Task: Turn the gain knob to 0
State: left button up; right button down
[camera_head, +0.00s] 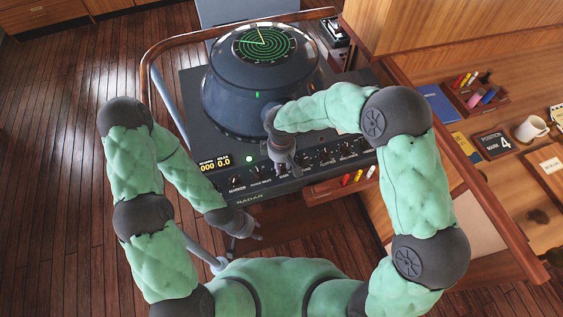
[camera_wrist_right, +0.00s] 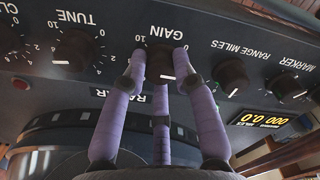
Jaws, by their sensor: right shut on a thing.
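The gain knob (camera_wrist_right: 160,62) is a dark round knob under the GAIN label, upside down in the right wrist view. A 10 mark shows by its left side. A white mark shows low on the knob, partly between the fingers. My right gripper (camera_wrist_right: 163,60) is shut on the knob, with purple-grey fingers around it. In the head view my right gripper (camera_head: 284,168) reaches down to the radar's front panel and hides the knob. My left gripper (camera_head: 247,231) hangs low in front of the radar, away from the panel; its finger opening is too small to tell.
The radar console (camera_head: 258,85) has a round green screen. The tune knob (camera_wrist_right: 76,50), range miles knob (camera_wrist_right: 231,74) and marker knob (camera_wrist_right: 287,87) sit beside the gain knob. A wooden rail (camera_head: 215,37) curves around the console. A desk with a mug (camera_head: 531,128) stands at right.

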aim_at(282, 165)
jog(key=n+p, duration=0.1)
jog(key=n, duration=0.3)
jog(key=shift+n, duration=0.3)
jog(key=shift+n+p, duration=0.9)
jog(key=shift+n, duration=1.3)
jog(key=c, duration=1)
grip_release()
notch_tip(282, 165, up, 12)
